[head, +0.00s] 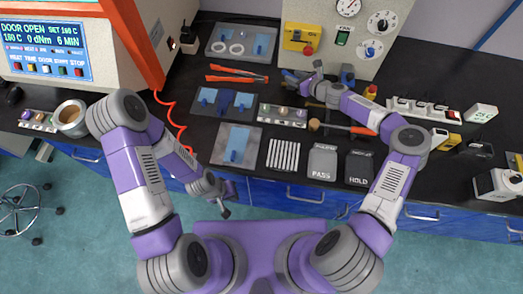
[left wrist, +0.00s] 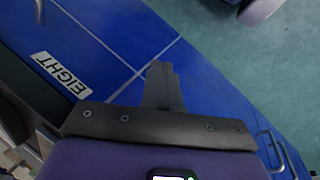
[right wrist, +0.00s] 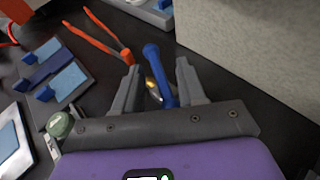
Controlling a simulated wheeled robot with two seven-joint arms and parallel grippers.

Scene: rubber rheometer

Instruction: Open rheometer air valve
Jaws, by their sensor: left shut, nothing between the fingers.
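The air valve shows in the right wrist view as a long blue lever (right wrist: 157,72) over a small brass part (right wrist: 152,91). My right gripper (right wrist: 158,80) is open, with its fingers on either side of the lever; I cannot tell whether either finger touches it. In the head view, my right gripper (head: 298,76) is at the back of the bench, below the grey panel, and my arm hides most of the valve. My left gripper (head: 224,211) is shut and empty, low in front of the blue drawers; its closed fingers also show in the left wrist view (left wrist: 162,82).
The rheometer (head: 45,50) stands at the left with a lit "DOOR OPEN" display. The grey panel (head: 318,15) with gauges rises behind my right gripper. Orange-handled tongs (head: 238,73), blue-tabbed trays and PASS (head: 322,163) and HOLD (head: 359,168) plates lie on the black bench.

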